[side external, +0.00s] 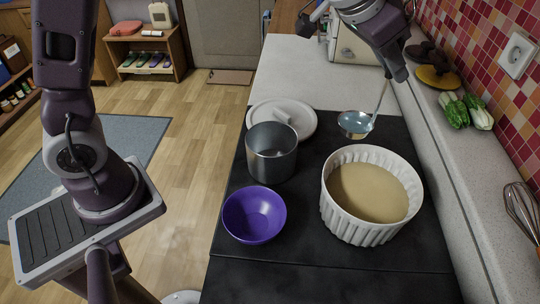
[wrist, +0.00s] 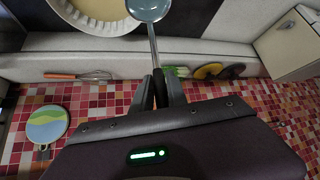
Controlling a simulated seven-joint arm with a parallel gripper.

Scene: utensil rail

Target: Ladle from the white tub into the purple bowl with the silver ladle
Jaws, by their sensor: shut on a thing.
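The white tub (side external: 348,222) is a fluted round dish holding tan liquid, on the black mat at the right. The purple bowl (side external: 254,214) stands empty to its left. My gripper (side external: 394,74) is shut on the ladle's handle. In the wrist view my gripper (wrist: 160,92) grips the handle, with the ladle's bowl (wrist: 148,8) at the top edge beside the tub (wrist: 112,26).
A grey metal pot (side external: 271,154) stands behind the purple bowl, with a white lid (side external: 300,122) behind it. Green vegetables (side external: 464,110), a whisk (side external: 524,210) and the tiled wall (side external: 480,50) are at the right. The mat's front (side external: 330,282) is clear.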

